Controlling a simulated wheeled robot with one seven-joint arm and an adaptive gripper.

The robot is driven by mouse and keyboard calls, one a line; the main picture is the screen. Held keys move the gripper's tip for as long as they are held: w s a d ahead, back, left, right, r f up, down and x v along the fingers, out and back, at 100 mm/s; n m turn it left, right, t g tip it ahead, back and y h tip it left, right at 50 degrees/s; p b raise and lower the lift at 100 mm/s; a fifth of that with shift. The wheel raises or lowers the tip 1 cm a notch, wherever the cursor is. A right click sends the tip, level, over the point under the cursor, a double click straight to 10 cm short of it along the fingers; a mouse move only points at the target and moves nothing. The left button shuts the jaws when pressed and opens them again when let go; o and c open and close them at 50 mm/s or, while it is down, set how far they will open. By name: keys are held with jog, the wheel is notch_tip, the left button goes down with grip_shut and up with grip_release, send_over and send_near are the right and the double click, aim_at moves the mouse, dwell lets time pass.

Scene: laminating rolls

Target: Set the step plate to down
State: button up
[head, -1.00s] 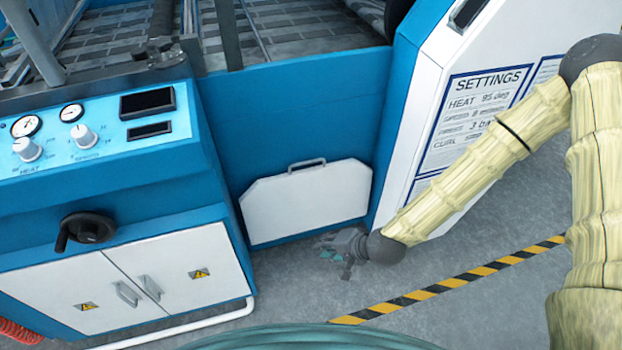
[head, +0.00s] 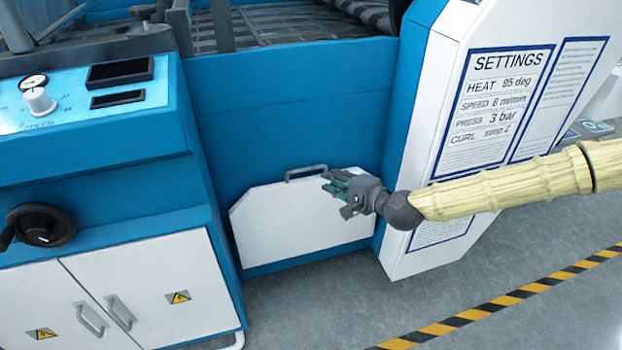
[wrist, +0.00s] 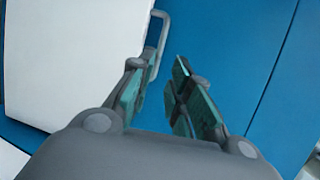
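The step plate (head: 300,228) is a white panel with cut top corners. It stands upright against the blue machine front, low down, with a grey bar handle (head: 306,172) at its top edge. In the wrist view the plate (wrist: 70,60) fills the left, and the handle (wrist: 163,28) shows just beyond the left finger. My gripper (head: 332,184) is just right of the handle, in front of the plate's upper right. In the wrist view my gripper (wrist: 162,66) has its fingers apart, with no object held. Whether a finger touches the handle cannot be told.
A white side housing with a settings sign (head: 497,100) stands right of the plate. A control cabinet (head: 130,290) with a black handwheel (head: 42,226) stands left. Open grey floor (head: 310,310) lies in front, crossed by a yellow-black stripe (head: 500,302).

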aim_at(307, 170)
jog(key=b+x, duration=0.2)
jog(key=x, duration=0.8)
jog(key=shift+w+a, duration=0.15)
jog(key=shift+a, duration=0.15)
grip_shut()
